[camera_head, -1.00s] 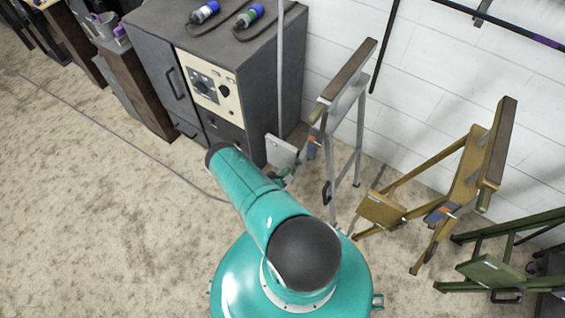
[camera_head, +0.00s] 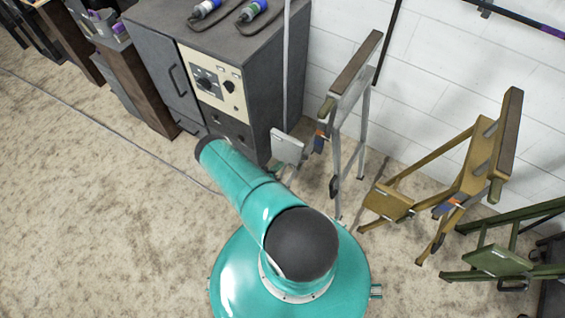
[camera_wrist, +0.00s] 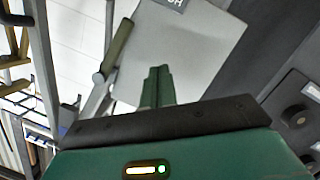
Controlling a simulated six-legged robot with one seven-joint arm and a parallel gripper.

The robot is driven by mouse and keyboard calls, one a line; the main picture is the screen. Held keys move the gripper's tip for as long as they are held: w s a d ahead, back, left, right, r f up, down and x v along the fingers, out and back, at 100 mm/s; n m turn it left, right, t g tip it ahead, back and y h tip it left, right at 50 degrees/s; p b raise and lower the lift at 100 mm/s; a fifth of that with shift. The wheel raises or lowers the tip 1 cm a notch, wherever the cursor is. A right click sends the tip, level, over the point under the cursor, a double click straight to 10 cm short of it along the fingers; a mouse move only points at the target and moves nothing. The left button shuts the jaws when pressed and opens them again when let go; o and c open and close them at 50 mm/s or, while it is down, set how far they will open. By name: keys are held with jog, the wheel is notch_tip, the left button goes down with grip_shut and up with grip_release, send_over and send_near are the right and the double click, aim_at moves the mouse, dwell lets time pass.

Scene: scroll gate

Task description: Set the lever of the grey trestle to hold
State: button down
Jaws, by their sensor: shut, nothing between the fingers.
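The grey trestle (camera_head: 361,130) stands against the white wall, right of the dark cabinet. An olive-handled lever (camera_head: 327,108) shows near the trestle's upper end. In the wrist view the lever's olive grip (camera_wrist: 118,46) slants up left of the grey plate (camera_wrist: 205,50), whose dark label is cut off at the top. My gripper (camera_wrist: 158,80) is shut and empty in front of the plate, right of the lever. The head view does not show the gripper clearly.
A yellow trestle (camera_head: 470,165) and a green trestle (camera_head: 497,262) stand to the right. The dark cabinet (camera_head: 265,75) with a cream control panel (camera_head: 212,82) is close on the left. Open floor (camera_head: 90,220) lies at the left, crossed by a thin cable.

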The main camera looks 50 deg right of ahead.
jog(key=w+a, duration=0.1)
jog(key=a, duration=0.5)
jog(key=shift+a, duration=0.25)
